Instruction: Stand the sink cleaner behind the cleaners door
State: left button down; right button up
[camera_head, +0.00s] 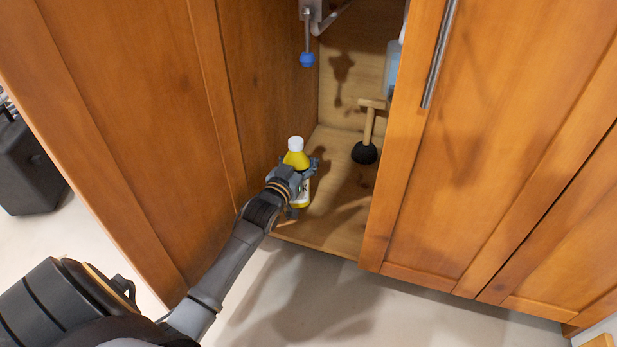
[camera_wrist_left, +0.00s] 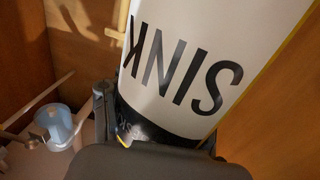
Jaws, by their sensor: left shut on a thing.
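The sink cleaner (camera_head: 297,160) is a yellow bottle with a white cap and a white label, upright just inside the open cabinet at its left side. In the left wrist view the bottle (camera_wrist_left: 205,65) is close up, with the word SINK upside down on its label. My left gripper (camera_head: 298,180) is shut around the bottle's body. I cannot tell whether the bottle's base touches the cabinet floor (camera_head: 325,220). The open cleaners door (camera_head: 150,110) is at the left, and my left arm reaches in past it. My right gripper is not in view.
A plunger (camera_head: 365,150) with a wooden handle stands deeper in the cabinet. A blue-tipped thing (camera_head: 307,59) hangs at the top, and a pale blue container (camera_head: 393,68) shows partly behind the right door (camera_head: 440,160). A dark case (camera_head: 27,165) stands on the floor at left.

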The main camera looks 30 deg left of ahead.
pick_arm(q)
notch_tip(320, 180, down, 3)
jog(key=shift+f+b, duration=0.15)
jog(key=shift+b, duration=1.1)
jog(key=shift+f, duration=0.1)
jog(key=shift+c, duration=1.7)
grip_release()
jog(key=shift+f, duration=0.1)
